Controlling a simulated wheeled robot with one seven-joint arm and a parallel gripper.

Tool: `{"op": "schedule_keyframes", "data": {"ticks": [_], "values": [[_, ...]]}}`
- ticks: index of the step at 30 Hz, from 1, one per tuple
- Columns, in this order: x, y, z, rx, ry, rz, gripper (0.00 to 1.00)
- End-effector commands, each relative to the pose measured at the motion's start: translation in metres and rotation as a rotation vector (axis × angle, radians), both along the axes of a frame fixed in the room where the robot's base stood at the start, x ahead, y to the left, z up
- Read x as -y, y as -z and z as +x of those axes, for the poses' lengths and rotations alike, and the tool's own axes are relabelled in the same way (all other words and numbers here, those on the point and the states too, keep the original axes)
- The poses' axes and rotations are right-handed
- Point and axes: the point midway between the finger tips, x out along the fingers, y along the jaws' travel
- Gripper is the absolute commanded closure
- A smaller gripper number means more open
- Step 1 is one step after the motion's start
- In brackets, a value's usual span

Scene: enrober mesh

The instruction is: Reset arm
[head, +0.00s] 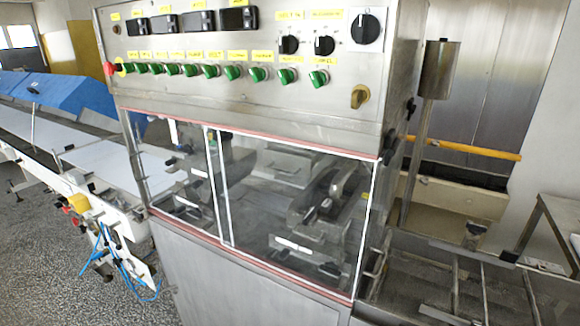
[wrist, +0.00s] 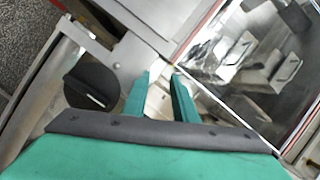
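My gripper (wrist: 160,79) shows in the wrist view, with two teal fingers pointing away from the camera. A narrow gap is visible between the fingers, and I see nothing held in it. The fingertips are in front of the steel machine, close to the edge of its window (wrist: 262,80). A black round part with a white mark (wrist: 92,80) is to the left of the fingers. My gripper and arm do not show in the head view.
In the head view, the steel enrober (head: 255,100) fills the middle, with green knobs (head: 210,71) above a framed window (head: 270,195). A white conveyor (head: 45,135) with blue covers is at left. A wire-mesh bed (head: 440,285) is at lower right. Speckled floor (head: 50,245) shows at lower left.

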Motion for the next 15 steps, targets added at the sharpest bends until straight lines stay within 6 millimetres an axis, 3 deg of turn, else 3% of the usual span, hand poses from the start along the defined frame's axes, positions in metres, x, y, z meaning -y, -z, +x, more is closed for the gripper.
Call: {"op": "schedule_keyframes", "data": {"ticks": [1,6,15], "values": [[-0.01,0.015,-0.011,-0.023,-0.008,-0.038,0.74],[-0.035,0.049,-0.048,-0.071,-0.027,-0.186,0.74],[-0.08,0.088,-0.123,-0.142,-0.097,-0.461,0.74]]}}
